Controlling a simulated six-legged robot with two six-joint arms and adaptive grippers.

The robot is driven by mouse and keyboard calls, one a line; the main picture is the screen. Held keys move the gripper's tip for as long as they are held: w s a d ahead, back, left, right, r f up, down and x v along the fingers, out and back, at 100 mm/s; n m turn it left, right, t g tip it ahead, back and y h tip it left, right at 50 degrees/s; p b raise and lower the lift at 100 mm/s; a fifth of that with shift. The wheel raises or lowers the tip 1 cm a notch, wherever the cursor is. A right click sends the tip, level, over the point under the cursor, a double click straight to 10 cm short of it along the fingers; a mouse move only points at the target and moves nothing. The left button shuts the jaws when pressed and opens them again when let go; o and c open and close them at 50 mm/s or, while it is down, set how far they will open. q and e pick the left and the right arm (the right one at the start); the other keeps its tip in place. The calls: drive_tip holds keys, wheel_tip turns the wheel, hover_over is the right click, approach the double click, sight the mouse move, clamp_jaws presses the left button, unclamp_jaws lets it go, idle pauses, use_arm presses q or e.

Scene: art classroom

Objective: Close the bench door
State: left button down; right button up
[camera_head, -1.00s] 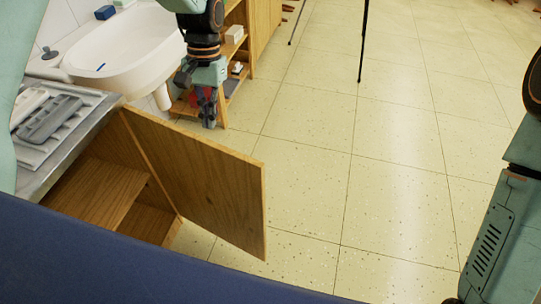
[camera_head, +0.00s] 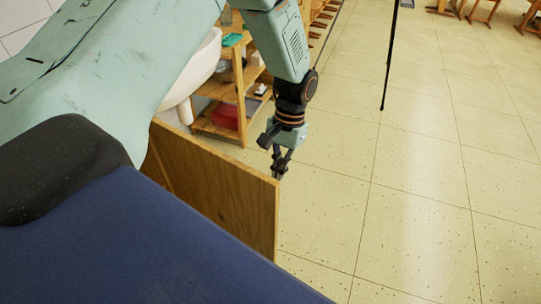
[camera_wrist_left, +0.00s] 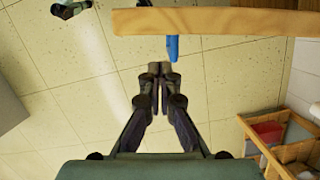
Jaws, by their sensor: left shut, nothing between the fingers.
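The wooden bench door (camera_head: 225,188) stands open, jutting out from the bench over the floor. My left gripper (camera_head: 280,172) is shut and empty, pointing down at the free outer edge of the door, on its far side. In the left wrist view, the closed fingertips (camera_wrist_left: 160,70) sit just short of the door's edge (camera_wrist_left: 220,21); I cannot tell whether they touch. A small blue piece (camera_wrist_left: 172,47) shows between the fingertips and the door; I cannot tell what it is. The bench interior is hidden behind my left arm and blue body.
A white sink (camera_head: 195,70) is partly hidden behind my left arm. A wooden shelf (camera_head: 241,100) with a red item (camera_head: 224,116) stands beyond the door. A thin dark stand leg (camera_head: 388,65) is farther back. The tiled floor (camera_head: 420,200) at right is clear.

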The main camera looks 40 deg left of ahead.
use_arm(q)
drive_tip(key=shift+s, duration=1.25)
